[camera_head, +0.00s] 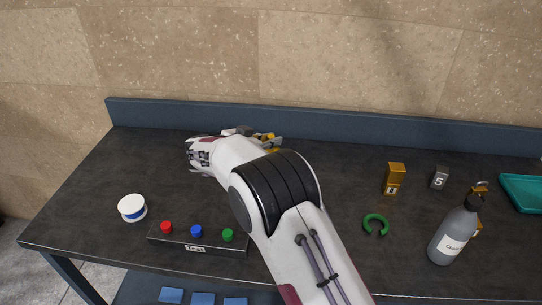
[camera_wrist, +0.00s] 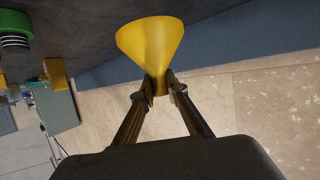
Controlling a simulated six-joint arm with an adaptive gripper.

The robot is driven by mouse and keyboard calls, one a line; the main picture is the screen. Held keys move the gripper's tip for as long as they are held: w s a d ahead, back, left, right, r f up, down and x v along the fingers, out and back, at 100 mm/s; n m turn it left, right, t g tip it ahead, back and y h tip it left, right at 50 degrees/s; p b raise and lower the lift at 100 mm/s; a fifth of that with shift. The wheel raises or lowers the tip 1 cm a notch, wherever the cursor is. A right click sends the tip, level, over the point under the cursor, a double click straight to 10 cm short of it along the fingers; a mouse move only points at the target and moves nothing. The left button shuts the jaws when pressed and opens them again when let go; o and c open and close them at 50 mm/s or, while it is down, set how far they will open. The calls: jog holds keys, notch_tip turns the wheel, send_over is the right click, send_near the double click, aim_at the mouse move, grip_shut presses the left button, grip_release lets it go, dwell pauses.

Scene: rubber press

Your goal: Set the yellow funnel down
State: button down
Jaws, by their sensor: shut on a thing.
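The yellow funnel (camera_wrist: 150,45) is held by my gripper (camera_wrist: 160,88) in the wrist view. Both fingers are shut on its narrow stem, and its wide cone points away from the palm. In the head view, a small part of the yellow funnel (camera_head: 268,138) shows behind my arm, near the back of the dark table (camera_head: 90,185). My arm hides most of the gripper there. I cannot tell whether the funnel touches the table.
A button box (camera_head: 195,248) and a white-and-blue spool (camera_head: 132,208) are at the front left. A green ring (camera_head: 376,224), a brass block (camera_head: 394,178), a grey block (camera_head: 439,178), a grey bottle (camera_head: 453,237) and a teal tray (camera_head: 524,193) are at the right. The back left is clear.

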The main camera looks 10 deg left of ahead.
jog(key=shift+f, duration=0.9)
jog(key=shift+f, duration=0.1)
jog(key=shift+f, duration=1.75)
jog(key=shift+f, duration=0.2)
jog(key=c, duration=2)
grip_release()
jog(key=shift+r, duration=0.2)
jog(key=v, duration=1.2)
